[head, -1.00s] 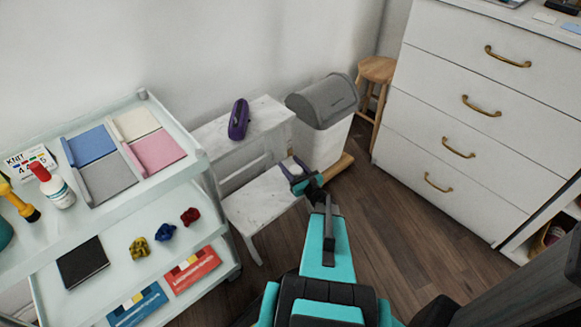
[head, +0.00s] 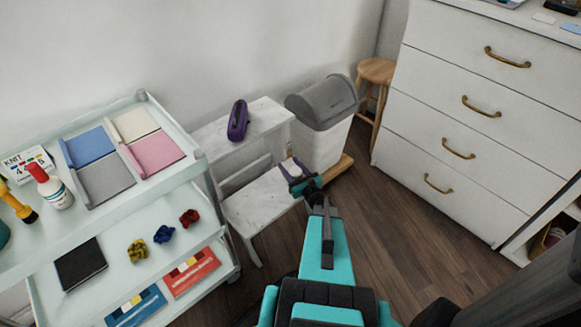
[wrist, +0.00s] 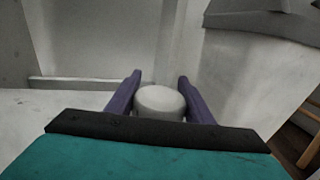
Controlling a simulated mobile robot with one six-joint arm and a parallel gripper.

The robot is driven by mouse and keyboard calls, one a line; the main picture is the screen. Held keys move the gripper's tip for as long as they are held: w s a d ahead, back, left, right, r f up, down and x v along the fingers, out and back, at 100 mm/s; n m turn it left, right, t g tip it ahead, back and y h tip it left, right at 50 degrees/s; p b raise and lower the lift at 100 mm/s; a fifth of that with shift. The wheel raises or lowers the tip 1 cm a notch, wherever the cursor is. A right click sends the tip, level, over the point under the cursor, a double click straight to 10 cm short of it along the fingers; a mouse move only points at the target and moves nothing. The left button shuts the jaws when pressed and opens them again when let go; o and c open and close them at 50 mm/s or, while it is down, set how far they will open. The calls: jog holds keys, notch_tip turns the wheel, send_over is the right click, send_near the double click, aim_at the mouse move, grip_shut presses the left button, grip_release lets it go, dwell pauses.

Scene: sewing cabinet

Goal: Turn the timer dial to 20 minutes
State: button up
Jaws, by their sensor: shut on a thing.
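A white round timer dial (wrist: 160,100) sits between the two purple fingers of my gripper (wrist: 160,92) in the wrist view. The gripper is shut on its sides. Only its smooth top and front side show; I see no marks or pointer, so its setting cannot be read. In the head view my gripper (head: 297,172) is at the right end of the lower step of a white step stool (head: 262,200), and the dial (head: 293,168) is a small pale patch between the fingers.
A purple object (head: 238,120) lies on the stool's upper step. A grey-lidded bin (head: 322,103) stands just behind my gripper. A shelf cart (head: 210,185) stands at left, a white drawer chest (head: 475,125) at right. The floor (head: 400,235) between is clear.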

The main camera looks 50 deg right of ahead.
jog(key=o, duration=1.1)
jog(key=p+v, duration=0.2)
jog(key=v, duration=1.1)
jog(key=shift+s+a, duration=0.15)
jog(key=shift+s, duration=0.2)
